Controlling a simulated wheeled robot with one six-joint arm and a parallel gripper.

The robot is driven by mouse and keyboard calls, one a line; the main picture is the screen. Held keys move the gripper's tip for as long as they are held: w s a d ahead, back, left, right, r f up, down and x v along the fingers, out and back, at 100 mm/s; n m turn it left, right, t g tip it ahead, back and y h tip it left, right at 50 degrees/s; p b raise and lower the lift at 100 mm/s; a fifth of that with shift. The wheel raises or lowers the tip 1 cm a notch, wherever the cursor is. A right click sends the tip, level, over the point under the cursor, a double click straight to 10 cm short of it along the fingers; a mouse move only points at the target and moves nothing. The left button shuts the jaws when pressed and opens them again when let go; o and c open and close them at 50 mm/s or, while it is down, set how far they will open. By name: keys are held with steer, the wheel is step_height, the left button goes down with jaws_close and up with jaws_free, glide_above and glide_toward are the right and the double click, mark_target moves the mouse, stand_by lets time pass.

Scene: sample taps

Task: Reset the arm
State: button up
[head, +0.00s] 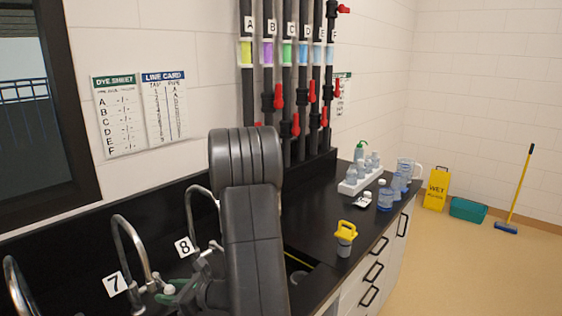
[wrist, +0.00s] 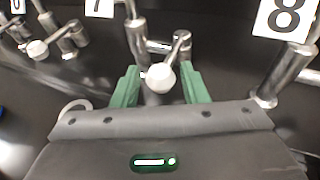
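My gripper (wrist: 161,84) has two green fingers and stands open in the wrist view. The white round knob (wrist: 160,78) of a metal tap (wrist: 137,38) sits between the fingers, with a gap seen on each side. This tap stands just right of the label 7 (wrist: 98,7). In the head view my dark arm reaches down over the counter's left part, with a bit of green finger beside the white knob (head: 168,290) near label 7 (head: 115,281). Most of my gripper is hidden there by my arm.
Tap 8 (head: 189,196) stands close by my arm, and another curved tap (head: 17,285) is at far left. A yellow-topped container (head: 345,238), a white bottle rack (head: 361,181) and jugs stand on the black counter (head: 318,232). Vertical pipes with red valve handles (head: 278,96) rise behind.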

steer(key=shift+v, duration=1.6)
